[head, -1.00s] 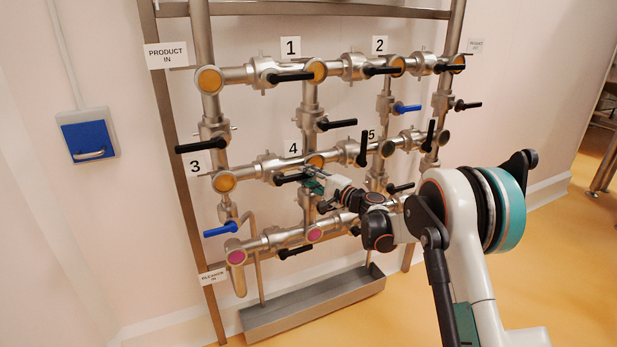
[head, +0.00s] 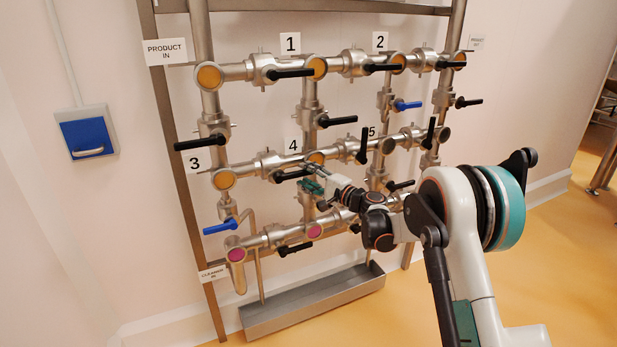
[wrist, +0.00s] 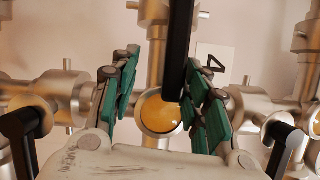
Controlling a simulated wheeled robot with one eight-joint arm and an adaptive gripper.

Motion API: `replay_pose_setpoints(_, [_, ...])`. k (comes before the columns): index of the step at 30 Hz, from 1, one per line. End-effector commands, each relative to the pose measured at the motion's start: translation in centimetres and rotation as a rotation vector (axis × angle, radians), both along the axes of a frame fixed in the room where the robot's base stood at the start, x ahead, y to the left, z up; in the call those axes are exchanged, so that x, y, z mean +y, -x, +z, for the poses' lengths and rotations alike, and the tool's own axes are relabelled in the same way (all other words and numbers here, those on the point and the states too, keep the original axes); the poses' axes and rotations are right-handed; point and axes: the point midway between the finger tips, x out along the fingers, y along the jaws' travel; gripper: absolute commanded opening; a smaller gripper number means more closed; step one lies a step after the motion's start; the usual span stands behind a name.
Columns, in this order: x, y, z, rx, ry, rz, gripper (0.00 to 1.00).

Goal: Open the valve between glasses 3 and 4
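The valve between glasses 3 and 4 has a black lever (head: 289,176), lying roughly along its horizontal pipe in the head view. Glass 3 (head: 223,180) is the amber disc at the pipe's left end; glass 4 (head: 316,158) is at its right. My gripper (head: 309,178) is at the lever's right end, just below glass 4. In the wrist view, turned sideways, my gripper (wrist: 165,100) has its green-padded fingers apart. The black lever (wrist: 178,50) shows between them, nearer the right finger, with glass 4 (wrist: 160,112) behind. I cannot tell whether a finger touches the lever.
Other black levers surround it, including the upright one near glass 5 (head: 362,145) and one on the lower pipe (head: 296,249). A blue lever (head: 220,226) is at lower left. A metal trough (head: 310,305) lies below.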

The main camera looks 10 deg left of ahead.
Motion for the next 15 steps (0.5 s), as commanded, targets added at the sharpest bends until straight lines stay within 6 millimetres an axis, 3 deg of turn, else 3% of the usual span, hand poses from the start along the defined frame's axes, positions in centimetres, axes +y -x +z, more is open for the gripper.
replay_pose_setpoints(8, [-0.6, 0.3, 0.0, 0.0, 0.0, -0.002, 0.38])
replay_pose_setpoints(15, [-3.9, 2.7, -0.2, 0.0, 0.001, -0.004, 0.38])
